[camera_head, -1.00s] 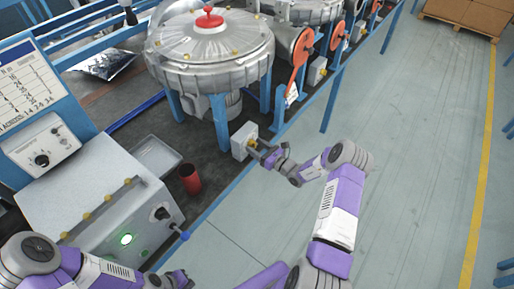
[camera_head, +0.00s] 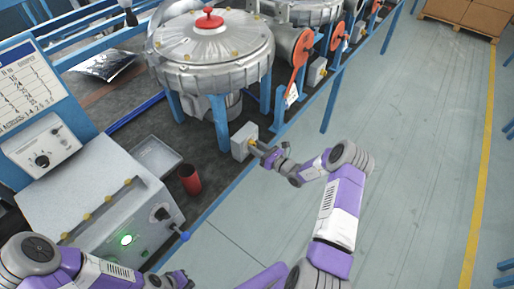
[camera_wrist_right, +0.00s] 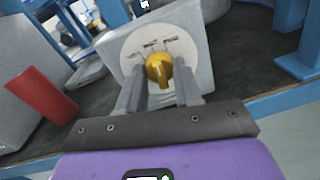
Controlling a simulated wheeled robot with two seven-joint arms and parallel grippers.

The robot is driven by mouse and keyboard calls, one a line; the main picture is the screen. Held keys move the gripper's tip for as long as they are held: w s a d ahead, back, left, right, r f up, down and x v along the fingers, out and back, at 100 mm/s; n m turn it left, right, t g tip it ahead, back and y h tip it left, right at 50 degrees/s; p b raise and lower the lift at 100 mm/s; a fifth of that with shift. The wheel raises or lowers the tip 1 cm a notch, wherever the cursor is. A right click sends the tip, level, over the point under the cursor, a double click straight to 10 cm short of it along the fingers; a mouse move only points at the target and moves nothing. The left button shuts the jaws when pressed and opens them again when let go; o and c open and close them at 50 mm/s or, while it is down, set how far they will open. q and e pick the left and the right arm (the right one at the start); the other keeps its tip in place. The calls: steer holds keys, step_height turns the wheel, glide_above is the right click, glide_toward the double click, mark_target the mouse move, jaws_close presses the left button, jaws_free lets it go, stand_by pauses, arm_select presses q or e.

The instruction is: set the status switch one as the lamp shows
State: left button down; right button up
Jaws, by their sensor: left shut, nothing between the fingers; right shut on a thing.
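The status switch is a small grey box (camera_head: 241,140) with a yellow knob, fixed at the bench edge below the nearest blower (camera_head: 212,50). In the right wrist view its round white dial (camera_wrist_right: 188,40) with short printed labels faces me, and the yellow knob (camera_wrist_right: 159,70) is in the middle. My right gripper (camera_wrist_right: 161,88) is shut on the yellow knob, one finger on each side. A lit green lamp (camera_head: 126,240) shows on the front of the grey cabinet (camera_head: 85,205). My left gripper (camera_head: 181,280) is shut and empty, low in front of the cabinet.
A red cup (camera_head: 190,179) and a grey tray (camera_head: 157,156) stand between cabinet and switch. Orange handles (camera_head: 301,48) line the bench edge. The floor (camera_head: 420,130) at right is clear.

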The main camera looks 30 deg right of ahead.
steer(key=shift+m+g+p, duration=0.3)
steer(key=shift+m+p, duration=0.4)
steer(key=shift+m, duration=3.2)
steer(key=o, duration=1)
steer(key=shift+o, duration=0.2)
steer(key=v, duration=0.7)
steer(key=shift+s+d+p, duration=0.2)
steer(key=shift+s+p, duration=0.1)
steer(key=shift+p, duration=0.1)
